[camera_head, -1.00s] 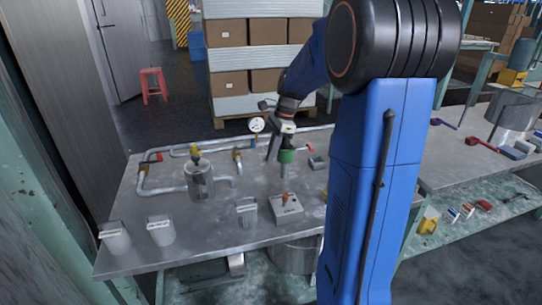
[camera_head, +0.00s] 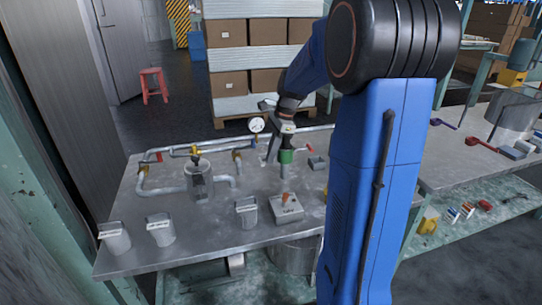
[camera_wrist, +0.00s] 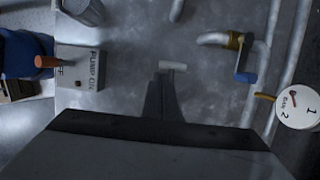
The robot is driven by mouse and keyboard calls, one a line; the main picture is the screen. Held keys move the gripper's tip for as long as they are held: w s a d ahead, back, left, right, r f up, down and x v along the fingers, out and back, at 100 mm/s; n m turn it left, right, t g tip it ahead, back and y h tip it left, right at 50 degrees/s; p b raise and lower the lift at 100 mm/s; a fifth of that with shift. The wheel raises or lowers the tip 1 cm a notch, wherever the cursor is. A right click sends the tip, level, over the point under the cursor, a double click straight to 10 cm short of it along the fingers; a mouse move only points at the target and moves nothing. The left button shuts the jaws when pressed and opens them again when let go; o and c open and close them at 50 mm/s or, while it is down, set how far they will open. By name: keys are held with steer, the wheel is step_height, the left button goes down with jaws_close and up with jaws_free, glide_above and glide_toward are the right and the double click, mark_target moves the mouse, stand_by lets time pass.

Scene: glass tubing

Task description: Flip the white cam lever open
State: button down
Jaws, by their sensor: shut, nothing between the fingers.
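The light bar (camera_wrist: 172,66), which looks like the white cam lever, lies just beyond my fingertips in the wrist view. I cannot tell whether the fingers touch it. My gripper (camera_wrist: 167,82) is shut and empty, with its narrow fingers pointing at the bar. In the head view my gripper (camera_head: 271,157) points down among the pipes at the back of the metal table. A green collar on a short upright pipe (camera_head: 284,172) stands beside it. The lever cannot be made out clearly in the head view.
A box with an orange switch (camera_head: 286,208) stands in front on the table (camera_head: 215,233). A round gauge (camera_wrist: 299,105) and a valve with a blue handle (camera_wrist: 245,77) are to the right in the wrist view. A clear vessel (camera_head: 199,182) and pipes stand left.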

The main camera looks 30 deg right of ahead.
steer(key=shift+r, duration=0.1)
steer(key=shift+r, duration=0.7)
steer(key=v, duration=1)
steer(key=shift+a, duration=0.15)
stand_by(0.4)
